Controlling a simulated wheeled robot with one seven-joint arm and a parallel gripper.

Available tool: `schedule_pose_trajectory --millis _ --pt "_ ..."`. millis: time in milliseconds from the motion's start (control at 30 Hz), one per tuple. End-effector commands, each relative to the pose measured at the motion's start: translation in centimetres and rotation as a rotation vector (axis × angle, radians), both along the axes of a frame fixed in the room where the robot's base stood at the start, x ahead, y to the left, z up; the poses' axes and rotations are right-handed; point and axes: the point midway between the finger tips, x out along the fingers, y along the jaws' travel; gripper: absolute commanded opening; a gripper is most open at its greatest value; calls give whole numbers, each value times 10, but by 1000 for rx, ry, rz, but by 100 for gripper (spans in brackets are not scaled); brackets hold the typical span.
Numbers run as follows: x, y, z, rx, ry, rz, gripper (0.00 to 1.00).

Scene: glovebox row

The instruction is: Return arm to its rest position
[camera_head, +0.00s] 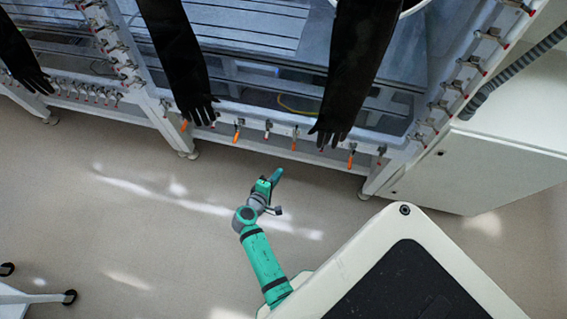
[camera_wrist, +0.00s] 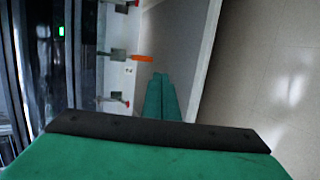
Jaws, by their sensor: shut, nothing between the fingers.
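My green arm reaches out from my white base in the head view, over the open floor in front of the glovebox row. My gripper (camera_head: 278,174) is at its far end, a short way in front of the glovebox frame and apart from it. In the wrist view my gripper (camera_wrist: 162,78) shows two green fingers side by side, closed together with nothing between them. Below the fingers, the floor and part of the frame show.
The glovebox front (camera_head: 300,130) runs across the top with clamps and orange handles (camera_head: 236,134). Black gloves hang out, one at the left (camera_head: 180,60) and one at the right (camera_head: 355,70). A white cabinet (camera_head: 500,150) stands right.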

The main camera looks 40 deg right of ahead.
Motion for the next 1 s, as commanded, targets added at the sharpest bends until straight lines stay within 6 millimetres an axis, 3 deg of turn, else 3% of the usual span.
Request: schedule_pose_trajectory --millis 233,800,867,1000 --pt "-7 20 2 -1 1 5 0" --pt "-11 19 1 7 -2 2 0" --pt "-14 26 -3 25 -10 14 0" --pt "-32 59 -15 125 -64 79 0"
